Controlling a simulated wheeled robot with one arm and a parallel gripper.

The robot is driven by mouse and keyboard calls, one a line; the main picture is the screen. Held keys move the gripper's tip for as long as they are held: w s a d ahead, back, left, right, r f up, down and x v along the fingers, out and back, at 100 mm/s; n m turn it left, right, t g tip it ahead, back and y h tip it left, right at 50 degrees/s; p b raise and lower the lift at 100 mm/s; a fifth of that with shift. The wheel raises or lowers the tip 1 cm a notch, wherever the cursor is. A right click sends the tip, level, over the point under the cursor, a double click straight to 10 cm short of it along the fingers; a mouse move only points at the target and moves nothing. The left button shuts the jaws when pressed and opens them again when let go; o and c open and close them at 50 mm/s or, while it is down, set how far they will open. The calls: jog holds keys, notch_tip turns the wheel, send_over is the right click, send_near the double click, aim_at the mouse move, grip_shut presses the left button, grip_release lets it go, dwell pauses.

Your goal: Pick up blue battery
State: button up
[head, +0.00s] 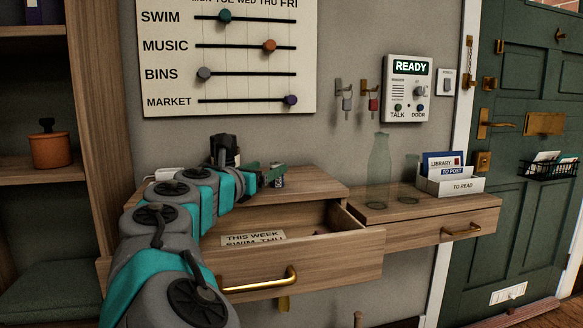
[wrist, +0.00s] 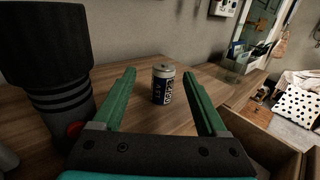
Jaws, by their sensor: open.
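A small upright battery (wrist: 163,84) with a silver top and a dark blue label with white lettering stands on the wooden shelf top. In the wrist view it appears between my two green fingers, near their tips, with a gap on each side. In the head view the battery (head: 279,183) is small and partly covered by my gripper (head: 272,174). My gripper also shows in the wrist view (wrist: 160,76), open and empty, its fingers either side of the battery in the picture.
A black ribbed cylinder like a torch (wrist: 50,75) stands close left of my fingers. The drawer (head: 310,262) below is open. Two clear glass vessels and a letter holder (head: 450,186) are further right. The wall (wrist: 120,30) is behind the battery.

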jog(key=shift+x, duration=1.4)
jog(key=x, duration=0.4)
jog(key=shift+d, duration=0.35)
jog(key=shift+w+d+r, duration=0.1)
jog(key=shift+w+d, duration=0.05)
jog(key=shift+w, duration=0.15)
jog(key=shift+c, duration=0.2)
grip_shut()
